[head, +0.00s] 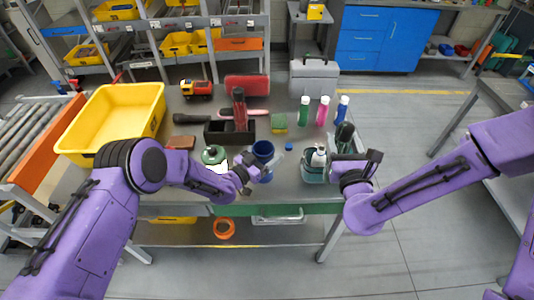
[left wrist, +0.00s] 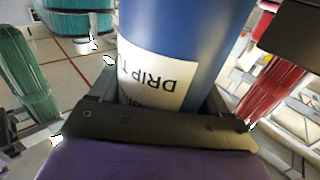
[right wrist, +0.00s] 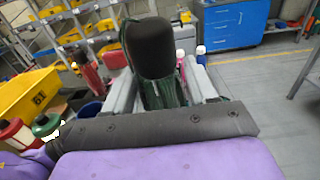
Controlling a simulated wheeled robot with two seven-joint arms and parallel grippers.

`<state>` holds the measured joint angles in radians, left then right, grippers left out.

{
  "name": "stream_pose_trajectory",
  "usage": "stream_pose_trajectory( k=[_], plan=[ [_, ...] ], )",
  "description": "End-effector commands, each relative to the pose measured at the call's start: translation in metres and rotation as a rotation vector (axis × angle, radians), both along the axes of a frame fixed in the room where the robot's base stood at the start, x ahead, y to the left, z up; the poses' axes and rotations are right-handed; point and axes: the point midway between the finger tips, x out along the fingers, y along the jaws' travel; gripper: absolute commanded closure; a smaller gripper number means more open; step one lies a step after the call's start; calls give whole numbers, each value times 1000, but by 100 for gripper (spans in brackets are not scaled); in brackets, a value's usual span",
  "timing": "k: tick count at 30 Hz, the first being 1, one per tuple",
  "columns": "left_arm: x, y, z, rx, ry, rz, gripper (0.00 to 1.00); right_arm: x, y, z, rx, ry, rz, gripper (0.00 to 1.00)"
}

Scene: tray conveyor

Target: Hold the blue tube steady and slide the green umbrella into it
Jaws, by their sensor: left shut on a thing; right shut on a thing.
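The blue tube (head: 263,150) stands upright near the table's front edge, with its open end up. My left gripper (head: 255,168) is shut on its side; in the left wrist view the tube (left wrist: 185,45) fills the jaws and carries a white label. The green umbrella (head: 344,133) is held upright, to the right of the tube and apart from it. My right gripper (head: 352,160) is shut on it. In the right wrist view the umbrella's dark handle (right wrist: 150,45) rises above the jaws, with green folds below. The umbrella's lower end is hidden in the head view.
A teal container (head: 313,174) stands between the grippers. A green-topped container (head: 214,156) is left of the tube. Behind are a dark box (head: 222,134) with a red umbrella (head: 240,108), a green block (head: 278,122) and several bottles (head: 322,110). A yellow bin (head: 112,118) fills the left.

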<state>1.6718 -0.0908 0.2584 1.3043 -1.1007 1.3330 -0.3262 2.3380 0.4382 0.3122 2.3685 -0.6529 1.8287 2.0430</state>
Motion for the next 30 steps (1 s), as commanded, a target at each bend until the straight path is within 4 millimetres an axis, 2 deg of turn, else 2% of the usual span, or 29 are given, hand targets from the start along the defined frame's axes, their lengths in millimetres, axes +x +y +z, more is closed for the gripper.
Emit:
stream_pose_trajectory(
  k=[18,20,23,26,30],
  plan=[
    [0,0,0,0,0,0,56,0,0,0,1,-1,1,100],
    [0,0,0,0,0,0,56,0,5,0,1,-2,10,100],
    [0,0,0,0,0,0,56,10,23,13,3,-5,32,100],
    [0,0,0,0,0,0,56,30,54,33,5,-6,74,100],
    [0,0,0,-1,-1,0,56,62,111,68,6,-6,169,100]
  ],
)
